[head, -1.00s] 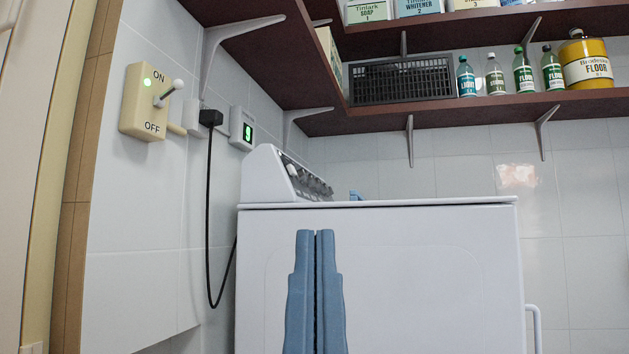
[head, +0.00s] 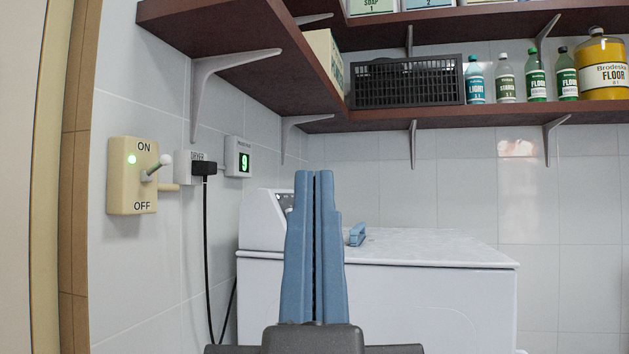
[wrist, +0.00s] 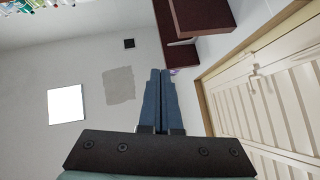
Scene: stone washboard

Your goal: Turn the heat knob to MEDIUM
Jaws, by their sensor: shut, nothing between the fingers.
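The white machine (head: 400,290) stands against the tiled wall, and its raised control panel (head: 262,222) is at the left of its top. The heat knob cannot be made out; my gripper hides most of the panel's knobs, and only a bit of the dark knob strip (head: 284,200) shows. My gripper (head: 314,175) has its two blue fingers pointing up, shut and empty, in front of the machine in the head view. In the wrist view my gripper (wrist: 161,72) is also shut, with the wall, a shelf and a door beyond it.
A cream ON/OFF switch box (head: 122,175) with a lever and green light is on the left wall. A black cord (head: 206,260) hangs from an outlet. Dark red shelves (head: 240,60) with bottles overhang the machine. A small blue object (head: 357,234) lies on its top.

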